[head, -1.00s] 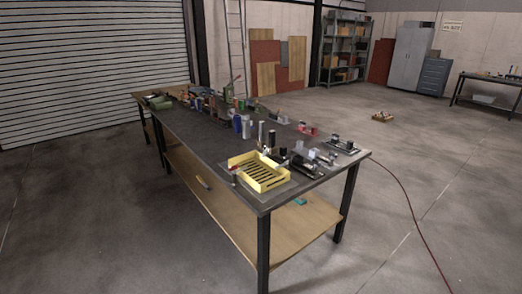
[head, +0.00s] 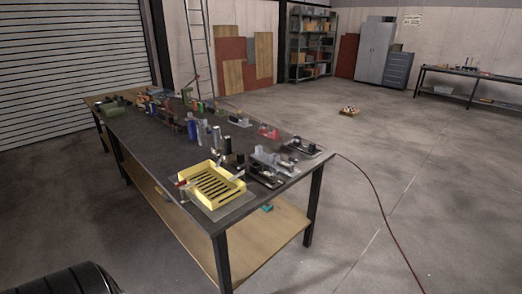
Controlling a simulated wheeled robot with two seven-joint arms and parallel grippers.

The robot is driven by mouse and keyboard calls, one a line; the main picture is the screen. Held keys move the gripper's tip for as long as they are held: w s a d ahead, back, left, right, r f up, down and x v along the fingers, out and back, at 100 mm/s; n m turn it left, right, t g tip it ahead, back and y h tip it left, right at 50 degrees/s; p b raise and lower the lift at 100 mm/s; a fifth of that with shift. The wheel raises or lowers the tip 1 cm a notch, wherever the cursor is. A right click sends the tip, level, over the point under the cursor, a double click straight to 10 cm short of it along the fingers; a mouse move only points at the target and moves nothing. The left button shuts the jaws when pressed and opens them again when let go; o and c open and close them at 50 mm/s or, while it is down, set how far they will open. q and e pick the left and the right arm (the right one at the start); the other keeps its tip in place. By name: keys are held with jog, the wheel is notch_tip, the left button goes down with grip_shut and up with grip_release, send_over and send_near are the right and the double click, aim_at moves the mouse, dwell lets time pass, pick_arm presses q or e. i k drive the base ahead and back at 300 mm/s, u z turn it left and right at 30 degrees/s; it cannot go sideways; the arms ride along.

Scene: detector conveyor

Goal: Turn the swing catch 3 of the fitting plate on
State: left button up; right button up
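Several small metal and black fittings stand on the near right end of the long dark workbench (head: 150,148). One group (head: 264,176) is just right of the yellow slotted tray, and another fitting on a flat base (head: 303,147) is near the right corner. I cannot tell which is the fitting plate. Swing catch 3 and its position are too small to make out. Neither of my grippers is in view.
The yellow tray (head: 236,188) sits at the bench's near end. Many small items line the bench's far part. A red cable (head: 378,200) runs over the floor at the right. A dark ribbed shape (head: 65,282), which I cannot identify, shows at bottom left. The right floor is mostly clear.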

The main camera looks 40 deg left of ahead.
aim_at(220, 155)
jog(key=u, duration=0.15)
jog(key=i, duration=1.05)
jog(key=u, duration=0.75)
